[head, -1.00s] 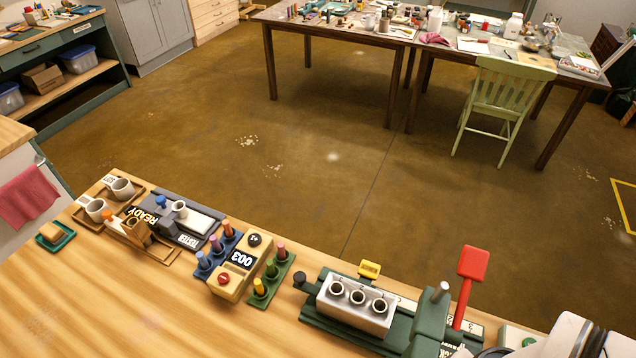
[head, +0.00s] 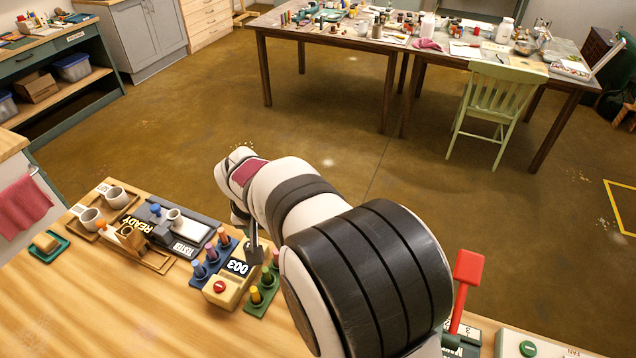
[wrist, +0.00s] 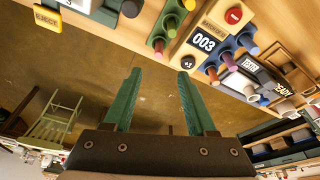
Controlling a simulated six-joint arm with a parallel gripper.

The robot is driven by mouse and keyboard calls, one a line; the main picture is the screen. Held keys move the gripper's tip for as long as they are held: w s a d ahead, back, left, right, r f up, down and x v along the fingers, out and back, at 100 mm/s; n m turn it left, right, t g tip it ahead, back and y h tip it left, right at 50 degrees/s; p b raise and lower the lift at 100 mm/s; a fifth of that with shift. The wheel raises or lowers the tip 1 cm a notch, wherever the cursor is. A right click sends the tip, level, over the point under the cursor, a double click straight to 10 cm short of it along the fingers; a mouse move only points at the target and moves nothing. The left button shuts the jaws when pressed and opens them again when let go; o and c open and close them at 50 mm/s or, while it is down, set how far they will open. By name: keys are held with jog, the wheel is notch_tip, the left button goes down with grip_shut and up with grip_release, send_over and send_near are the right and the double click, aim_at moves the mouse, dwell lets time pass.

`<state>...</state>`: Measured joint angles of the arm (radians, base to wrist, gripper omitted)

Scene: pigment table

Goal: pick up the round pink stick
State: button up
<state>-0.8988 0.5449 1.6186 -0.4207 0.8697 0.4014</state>
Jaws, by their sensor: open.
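The round pink stick (head: 276,258) stands upright at the far end of the small green rack, partly hidden by my arm in the head view. In the wrist view the stick (wrist: 158,45) shows near the top, beyond the fingertips and between them from left to right. My gripper (wrist: 160,76) is open with nothing between its two green fingers. In the head view my arm reaches over the counter and hides most of the gripper. The green rack (head: 250,308) also holds a yellow stick (head: 256,294) and a green stick (head: 267,277).
A box marked 003 (head: 222,292) stands right beside the green rack. Beyond it is a blue rack with several sticks, including a purple one (head: 211,252). A red lever (head: 467,268) rises at the right. The front left of the wooden counter (head: 110,310) is clear.

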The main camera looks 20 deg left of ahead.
jog(key=x, duration=1.2)
jog(key=shift+w+f, duration=0.15)
jog(key=shift+f, duration=0.05)
grip_shut()
